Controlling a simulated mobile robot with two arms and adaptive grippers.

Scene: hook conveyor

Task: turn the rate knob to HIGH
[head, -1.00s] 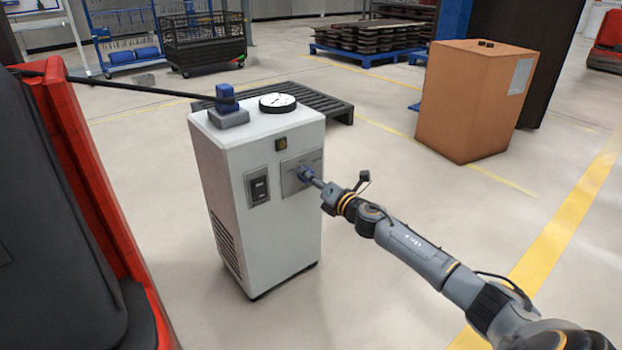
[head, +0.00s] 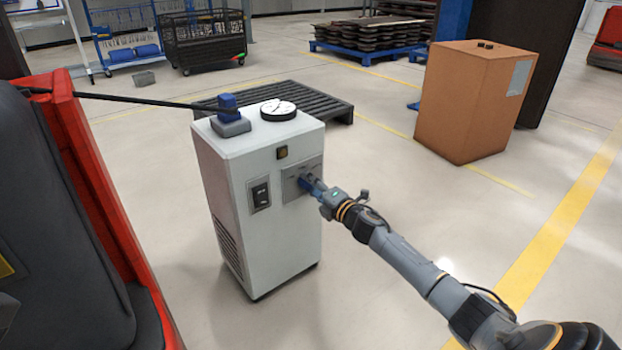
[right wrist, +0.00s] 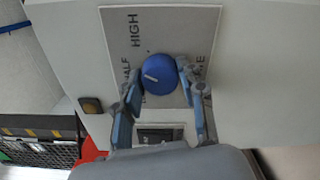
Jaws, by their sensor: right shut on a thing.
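The rate knob (right wrist: 162,73) is a round blue knob on a grey plate (right wrist: 188,22) marked HIGH and HALF, with a third label partly hidden by a finger. Its short white mark lies on the side towards HALF; HIGH is further up the plate in the right wrist view. The plate is on the front of a white cabinet (head: 280,240). My right gripper (right wrist: 160,78) is shut on the knob, one finger on each side. In the head view my right gripper (head: 309,184) covers the knob. My left gripper is not in view.
A dark switch (head: 260,193) and a small amber square (head: 282,153) are on the cabinet front. A gauge (head: 278,110) and a blue fitting (head: 228,107) with a black line are on top. A cardboard box (head: 465,105) stands right, a dark pallet (head: 325,105) behind. Floor at right is open.

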